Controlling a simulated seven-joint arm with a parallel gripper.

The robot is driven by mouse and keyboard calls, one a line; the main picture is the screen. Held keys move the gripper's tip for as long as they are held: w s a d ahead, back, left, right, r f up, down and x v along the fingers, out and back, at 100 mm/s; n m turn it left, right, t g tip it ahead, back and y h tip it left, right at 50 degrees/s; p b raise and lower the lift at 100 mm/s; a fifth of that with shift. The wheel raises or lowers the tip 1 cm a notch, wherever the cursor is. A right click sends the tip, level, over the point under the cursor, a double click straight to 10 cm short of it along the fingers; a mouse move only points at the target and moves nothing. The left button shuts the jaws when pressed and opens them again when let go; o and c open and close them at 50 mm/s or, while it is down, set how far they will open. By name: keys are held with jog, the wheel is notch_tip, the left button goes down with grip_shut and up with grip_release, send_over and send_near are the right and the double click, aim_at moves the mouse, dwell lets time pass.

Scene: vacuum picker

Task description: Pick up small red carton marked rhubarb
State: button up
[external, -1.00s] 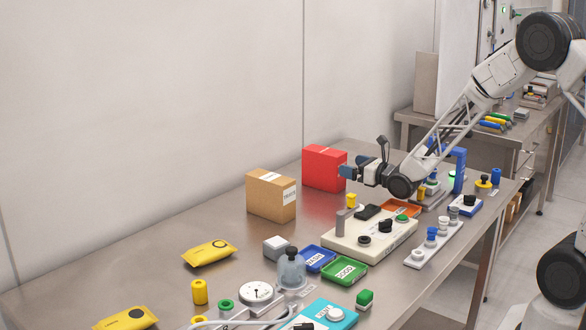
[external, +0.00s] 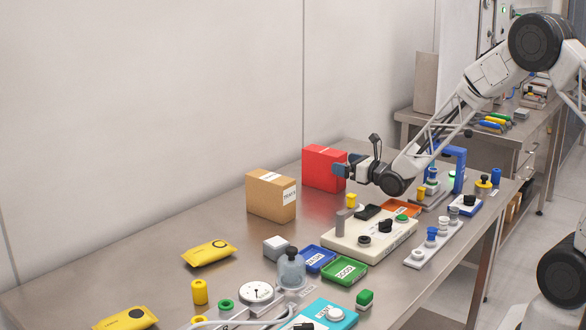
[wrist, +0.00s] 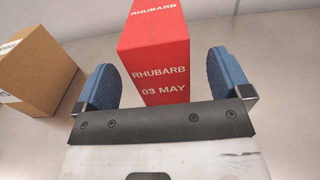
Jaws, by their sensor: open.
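The red carton (external: 322,168) stands upright at the back of the steel table in the external view. In the wrist view the red carton (wrist: 155,60) shows white RHUBARB lettering on its top and front, and 03 MAY on the front. My gripper (wrist: 161,78) is open, with one blue-padded finger to each side of the carton's near end. The carton lies between and beyond the fingertips, and I cannot tell whether either finger touches it. In the external view my gripper (external: 342,170) is at the carton's right end.
A brown cardboard box (external: 270,195) stands left of the carton; it also shows in the wrist view (wrist: 35,72), close to the left finger. A cream control box (external: 350,240), an orange tray (external: 400,207) and a blue frame (external: 459,165) stand nearer the front. The table behind the carton looks clear.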

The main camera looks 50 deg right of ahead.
aim_at(333, 152)
jog(key=shift+w, duration=0.15)
jog(key=shift+w+a, duration=0.15)
jog(key=shift+w, duration=1.1)
jog(key=shift+w+a, duration=0.1)
jog(key=shift+w, duration=1.1)
jog(key=c, duration=1.3)
jog(key=shift+r, duration=0.15)
jog(key=shift+r, duration=0.85)
jog(key=shift+s+r, duration=0.2)
jog(key=shift+r, duration=0.7)
jog(key=s, duration=0.5)
jog(key=s+a, duration=0.1)
jog(key=s, duration=0.4)
jog(key=s+a+r, duration=0.1)
jog(key=s, duration=0.4)
jog(key=shift+s+a+r, duration=0.1)
jog(key=shift+s+a, duration=0.1)
